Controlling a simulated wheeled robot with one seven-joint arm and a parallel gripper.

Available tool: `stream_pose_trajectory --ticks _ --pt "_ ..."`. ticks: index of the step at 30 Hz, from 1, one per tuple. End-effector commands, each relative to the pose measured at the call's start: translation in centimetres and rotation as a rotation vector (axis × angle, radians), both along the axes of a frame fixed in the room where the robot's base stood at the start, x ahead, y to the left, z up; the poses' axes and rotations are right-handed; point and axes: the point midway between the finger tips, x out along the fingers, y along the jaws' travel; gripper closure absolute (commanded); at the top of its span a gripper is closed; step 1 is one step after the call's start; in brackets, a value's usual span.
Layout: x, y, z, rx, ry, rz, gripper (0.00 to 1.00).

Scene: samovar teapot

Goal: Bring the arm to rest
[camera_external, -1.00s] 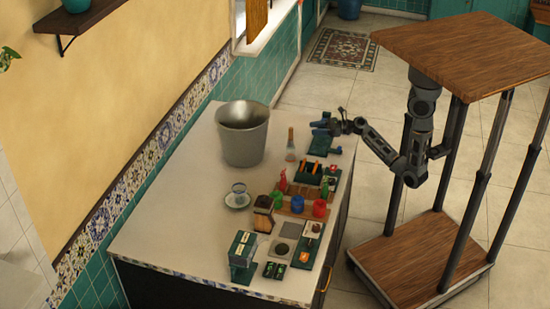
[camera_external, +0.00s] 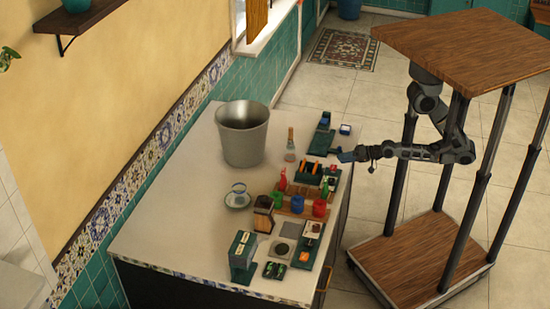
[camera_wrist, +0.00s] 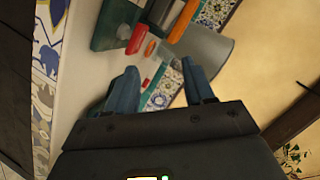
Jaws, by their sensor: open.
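My gripper (camera_external: 347,156) is at the right edge of the counter in the external view, pointing left towards the counter. My arm is bent, with the forearm nearly level beside the counter. In the wrist view the two blue fingers of my gripper (camera_wrist: 162,84) stand wide apart with nothing between them. The gripper is open and empty.
The counter (camera_external: 180,230) carries a large metal bucket (camera_external: 243,135), a cup on a saucer (camera_external: 238,198), several coloured small items and a teal stand (camera_external: 323,140) close to my gripper.

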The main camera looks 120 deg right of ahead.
Motion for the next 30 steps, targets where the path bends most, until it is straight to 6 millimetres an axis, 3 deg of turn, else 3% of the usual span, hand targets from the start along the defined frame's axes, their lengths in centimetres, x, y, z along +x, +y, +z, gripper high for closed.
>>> stream_pose_trajectory --ticks 1,3,9,15,18,30 --pt "-0.1 2.9 -0.6 -0.072 0.054 0.091 0.47" --pt "-0.4 6.3 -0.6 -0.186 0.113 0.209 0.47" --pt "-2.8 15.4 0.8 -0.522 0.215 0.535 0.47" --pt "-5.8 21.4 3.0 -0.79 0.228 0.763 0.47" --pt "-6.7 22.8 3.9 -0.865 0.223 0.82 0.47" --pt "-6.7 22.8 3.9 -0.865 0.223 0.82 0.47"
